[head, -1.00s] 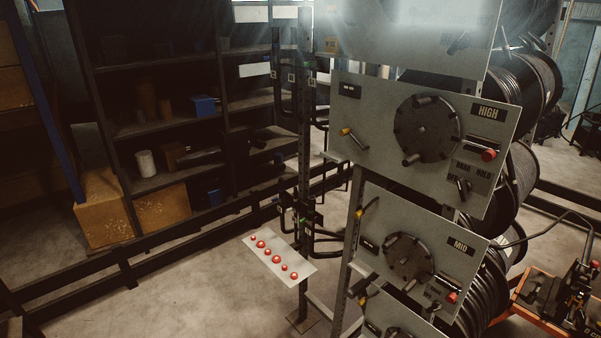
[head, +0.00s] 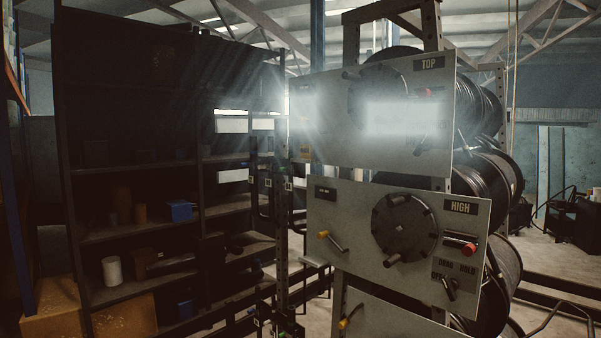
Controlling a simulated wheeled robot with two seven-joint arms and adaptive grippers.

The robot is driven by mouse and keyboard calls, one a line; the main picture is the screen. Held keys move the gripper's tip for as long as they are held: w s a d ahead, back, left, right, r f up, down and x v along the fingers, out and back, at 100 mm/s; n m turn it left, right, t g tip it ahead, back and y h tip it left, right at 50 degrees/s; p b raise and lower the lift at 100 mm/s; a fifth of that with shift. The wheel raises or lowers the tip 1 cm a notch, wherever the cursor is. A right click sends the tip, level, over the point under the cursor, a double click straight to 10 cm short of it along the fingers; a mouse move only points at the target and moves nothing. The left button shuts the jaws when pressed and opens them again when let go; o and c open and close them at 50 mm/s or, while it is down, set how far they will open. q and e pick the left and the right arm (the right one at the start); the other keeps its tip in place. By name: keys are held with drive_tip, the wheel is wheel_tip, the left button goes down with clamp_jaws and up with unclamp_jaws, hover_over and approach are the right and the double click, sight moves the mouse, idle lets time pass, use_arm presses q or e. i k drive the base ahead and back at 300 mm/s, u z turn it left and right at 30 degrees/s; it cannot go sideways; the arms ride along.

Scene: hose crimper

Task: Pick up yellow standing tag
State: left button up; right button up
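I cannot make out for certain a yellow standing tag. A yellow-tipped lever (head: 324,235) sits on the left of the panel marked HIGH (head: 345,262). Another yellow-tipped part (head: 344,323) shows at the bottom edge of the view. Neither of my grippers is in view.
A dark shelf unit (head: 65,140) at left holds a blue bin (head: 179,210), a white cylinder (head: 112,270) and cardboard boxes (head: 125,316). Black hose reels (head: 482,185) stand behind the panels. Bright glare covers part of the TOP panel. Open floor shows at far right.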

sight(306, 150)
drive_tip(key=u, duration=1.05)
drive_tip(key=i, duration=4.15)
drive_tip(key=z, duration=4)
drive_tip(key=i, duration=0.5)
drive_tip(key=u, duration=0.1)
